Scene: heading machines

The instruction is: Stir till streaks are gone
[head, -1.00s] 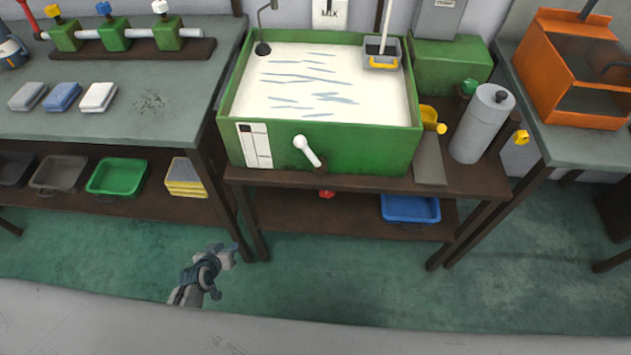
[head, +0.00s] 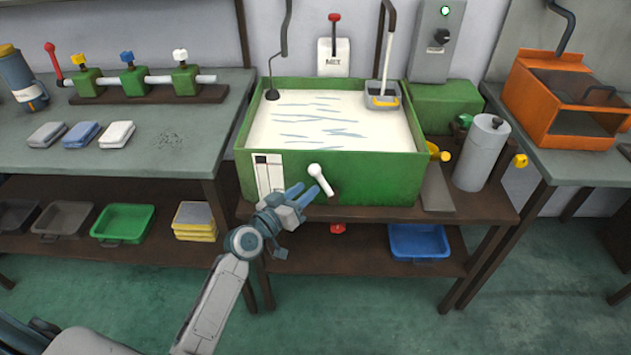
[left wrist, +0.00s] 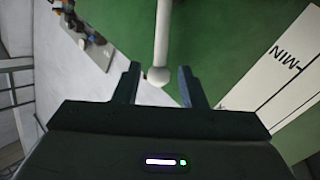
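The green tank (head: 380,178) holds white liquid with several blue-grey streaks (head: 318,120) still visible on its surface. A white lever with a round knob (head: 316,171) sticks out from the tank's front. My left gripper (head: 302,195) is open in front of the tank, close to this lever. In the left wrist view, the lever's knob (left wrist: 159,76) appears between the two open fingertips, with no clear contact. A panel marked MIN (left wrist: 270,70) is to the right there. My right gripper is not in view.
A white plate with a red-topped lever (head: 334,56) is on the wall behind. A grey scoop (head: 382,97) hangs at the tank's back right corner. A control box (head: 438,40) shows a green light. A grey cylinder (head: 482,152) stands right of the tank.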

